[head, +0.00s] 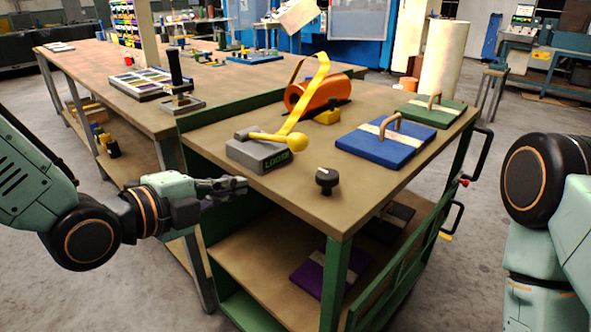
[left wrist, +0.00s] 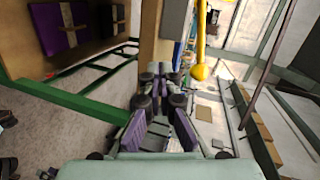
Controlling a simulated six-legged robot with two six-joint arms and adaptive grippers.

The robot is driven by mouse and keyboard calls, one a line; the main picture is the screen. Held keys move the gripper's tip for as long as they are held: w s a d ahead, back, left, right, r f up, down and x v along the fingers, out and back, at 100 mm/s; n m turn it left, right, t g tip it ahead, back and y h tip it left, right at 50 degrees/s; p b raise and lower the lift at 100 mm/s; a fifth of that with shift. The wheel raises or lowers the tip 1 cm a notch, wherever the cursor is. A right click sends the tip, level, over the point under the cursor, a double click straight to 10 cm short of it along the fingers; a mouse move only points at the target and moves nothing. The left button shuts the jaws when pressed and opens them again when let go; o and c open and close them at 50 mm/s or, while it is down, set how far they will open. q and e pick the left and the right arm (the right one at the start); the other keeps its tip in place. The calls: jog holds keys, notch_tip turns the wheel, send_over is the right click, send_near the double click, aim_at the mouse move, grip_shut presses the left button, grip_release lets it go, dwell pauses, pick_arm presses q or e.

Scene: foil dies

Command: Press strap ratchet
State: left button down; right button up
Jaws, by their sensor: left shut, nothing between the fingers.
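The strap ratchet is a grey block (head: 262,150) with a green "LOOSE" label, near the left edge of the cart top. A yellow lever with a round knob (head: 297,142) lies over it, and a yellow strap (head: 310,92) rises from there over an orange roll (head: 318,93). The knob also shows in the left wrist view (left wrist: 200,72). My left gripper (head: 243,184) is shut and empty, left of the cart and in front of the block, apart from it. In the left wrist view its fingertips (left wrist: 160,70) meet near the cart's edge. My right gripper is out of view.
A black knob (head: 327,180) stands on the cart top (head: 300,200) near the front. A blue die (head: 385,146) and a green die (head: 432,112) with handles lie to the right. A purple one (head: 318,276) lies on the lower shelf. A long bench (head: 130,75) adjoins behind left.

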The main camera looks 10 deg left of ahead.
aim_at(273, 139)
pick_arm(q)
jog(key=d+r+m+h, duration=0.1)
jog(key=m, duration=0.4)
jog(key=s+d+r+m+h, duration=0.1)
jog(key=m, duration=0.4)
jog(key=d+r+m+h, duration=0.1)
jog(key=m, duration=0.4)
jog(key=shift+s+r+m, duration=0.15)
jog(key=shift+s+m, duration=0.15)
jog(key=shift+s, duration=0.05)
jog(key=shift+w+d, duration=0.1)
jog(key=shift+b+x, duration=1.05)
jog(key=shift+x, duration=3.85)
jog(key=shift+d+r, duration=0.1)
